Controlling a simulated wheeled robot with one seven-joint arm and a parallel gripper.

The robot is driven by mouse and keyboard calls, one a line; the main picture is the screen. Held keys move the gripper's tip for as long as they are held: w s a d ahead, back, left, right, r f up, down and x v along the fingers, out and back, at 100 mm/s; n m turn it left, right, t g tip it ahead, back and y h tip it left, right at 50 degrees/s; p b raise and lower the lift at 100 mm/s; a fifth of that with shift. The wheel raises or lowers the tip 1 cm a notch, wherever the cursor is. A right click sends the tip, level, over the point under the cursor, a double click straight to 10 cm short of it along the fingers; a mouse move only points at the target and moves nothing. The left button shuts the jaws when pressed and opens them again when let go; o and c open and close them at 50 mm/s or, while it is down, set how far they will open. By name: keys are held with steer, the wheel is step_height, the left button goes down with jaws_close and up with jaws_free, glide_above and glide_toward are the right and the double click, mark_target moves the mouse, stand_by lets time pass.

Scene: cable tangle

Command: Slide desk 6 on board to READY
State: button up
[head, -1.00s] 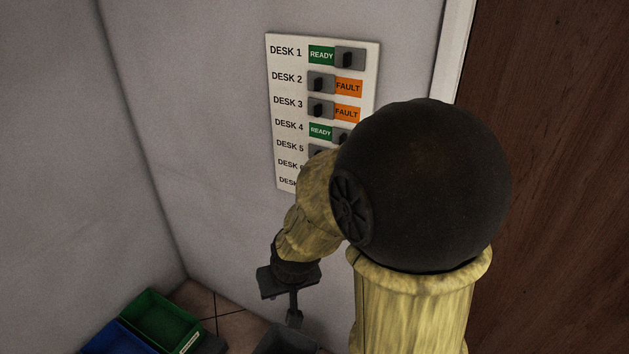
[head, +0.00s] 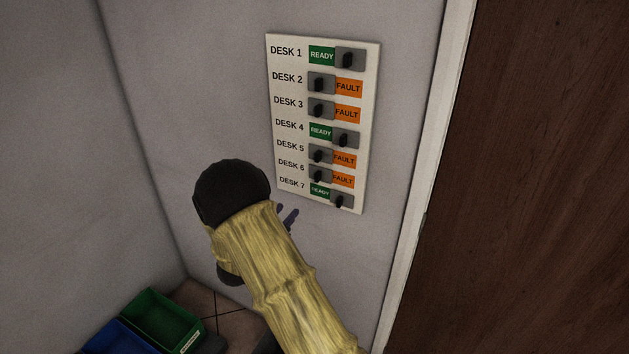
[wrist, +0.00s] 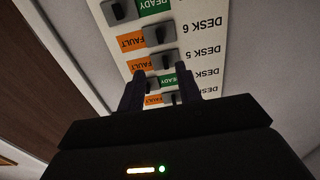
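The white board (head: 371,110) is on the wall, with rows labelled DESK 1 to DESK 7. The desk 6 slider (head: 319,175) sits at the left of its track, with orange FAULT showing to its right. In the wrist view, where the board appears upside down, the desk 6 slider (wrist: 159,35) is beyond the fingertips. My gripper (head: 289,215) is just below the board's lower left in the head view, partly hidden by my arm. In the wrist view my gripper (wrist: 160,73) is open and empty, its two dark fingers apart and pointing toward the board.
Desks 2, 3 and 5 show FAULT; desks 1, 4 and 7 show READY. The desk 5 slider (head: 320,154) and desk 7 slider (head: 341,201) lie close to desk 6. A brown door (head: 530,180) is right. Green (head: 165,318) and blue (head: 118,338) bins stand low left.

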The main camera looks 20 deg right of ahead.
mark_target(316, 178)
steer(key=shift+r, duration=0.1)
stand_by(0.3)
steer(key=p+x, duration=0.6)
steer(key=x, duration=1.1)
steer(key=shift+w+d+r, duration=0.1)
steer(key=shift+w+d, duration=0.05)
jaws_close()
